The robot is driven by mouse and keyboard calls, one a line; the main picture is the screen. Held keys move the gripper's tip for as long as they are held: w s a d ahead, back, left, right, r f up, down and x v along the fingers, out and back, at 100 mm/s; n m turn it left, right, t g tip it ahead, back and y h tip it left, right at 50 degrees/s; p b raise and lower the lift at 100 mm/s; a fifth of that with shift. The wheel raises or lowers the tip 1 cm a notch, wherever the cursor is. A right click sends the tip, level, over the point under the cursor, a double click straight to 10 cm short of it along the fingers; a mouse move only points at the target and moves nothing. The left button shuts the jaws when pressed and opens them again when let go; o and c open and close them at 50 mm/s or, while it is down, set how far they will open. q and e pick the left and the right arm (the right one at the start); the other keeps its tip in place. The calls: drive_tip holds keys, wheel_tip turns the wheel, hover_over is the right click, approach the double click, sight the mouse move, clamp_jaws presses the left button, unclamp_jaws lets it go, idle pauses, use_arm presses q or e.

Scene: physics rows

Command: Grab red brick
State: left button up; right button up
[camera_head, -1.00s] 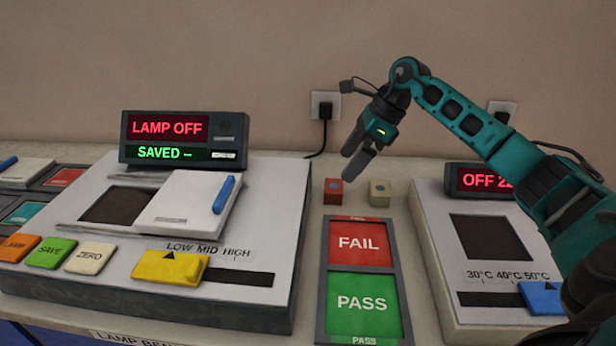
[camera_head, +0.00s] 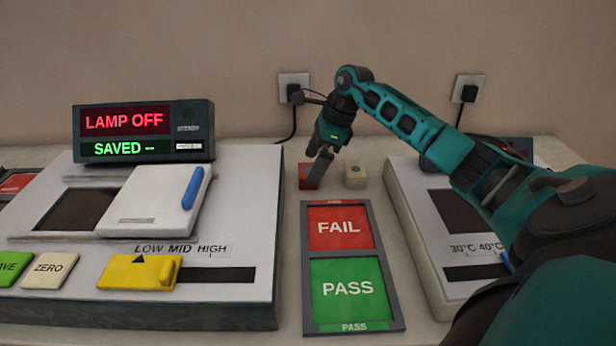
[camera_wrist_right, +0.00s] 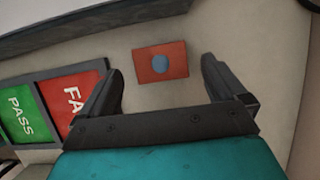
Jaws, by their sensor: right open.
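The red brick (camera_head: 305,170) sits on the bench behind the FAIL panel, partly hidden by my right gripper (camera_head: 317,168) in the head view. In the right wrist view the red brick (camera_wrist_right: 161,62) shows a blue round mark on its top. It lies ahead of and between the two open fingers of my right gripper (camera_wrist_right: 163,85), with nothing held. The brick appears free of both fingers. My left gripper is not in view.
A beige block (camera_head: 355,175) stands just right of the red brick. The FAIL and PASS panel (camera_head: 309,252) lies in front. A lamp bench device (camera_head: 262,235) stands left, a temperature device (camera_head: 412,225) right. A wall socket (camera_head: 294,84) with a cable is behind.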

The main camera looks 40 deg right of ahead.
sight(304, 168)
drive_tip(key=shift+x, duration=1.35)
drive_tip(key=shift+w+d, duration=0.1)
drive_tip(key=shift+c, duration=0.5)
drive_tip(key=c, duration=0.9)
drive_tip(key=shift+c, duration=0.9)
drive_tip(key=shift+r, duration=0.15)
